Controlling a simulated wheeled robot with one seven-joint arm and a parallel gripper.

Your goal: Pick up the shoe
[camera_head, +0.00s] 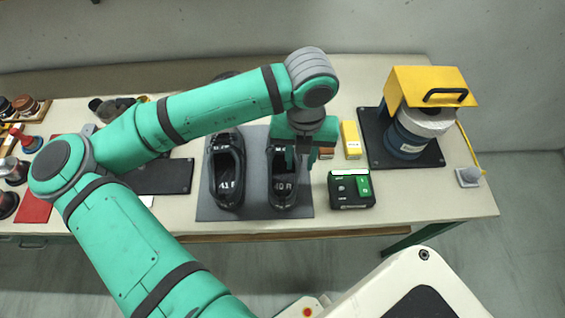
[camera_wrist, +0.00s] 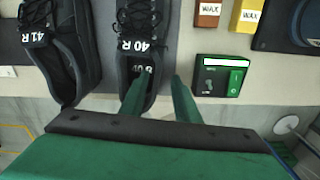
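Two black lace-up shoes stand side by side on a dark grey mat (camera_head: 255,213). The left shoe (camera_head: 226,176) has a white label inside that looks like 41; it also shows in the wrist view (camera_wrist: 62,65). The right shoe (camera_head: 284,191) has a label that looks like 40 R; it also shows in the wrist view (camera_wrist: 125,50). My gripper (camera_head: 299,160) is over the right shoe's right side, pointing down. In the wrist view its fingers (camera_wrist: 157,82) are apart and empty. One lies over the shoe's opening, the other beyond its right side. Contact cannot be told.
A black and green box (camera_head: 350,190) stands close right of the mat. A yellow wax box (camera_head: 351,140) and a brown one (camera_wrist: 208,14) are behind it. A yellow-hooded machine (camera_head: 420,115) stands at right. Jars and tools crowd the table's left end.

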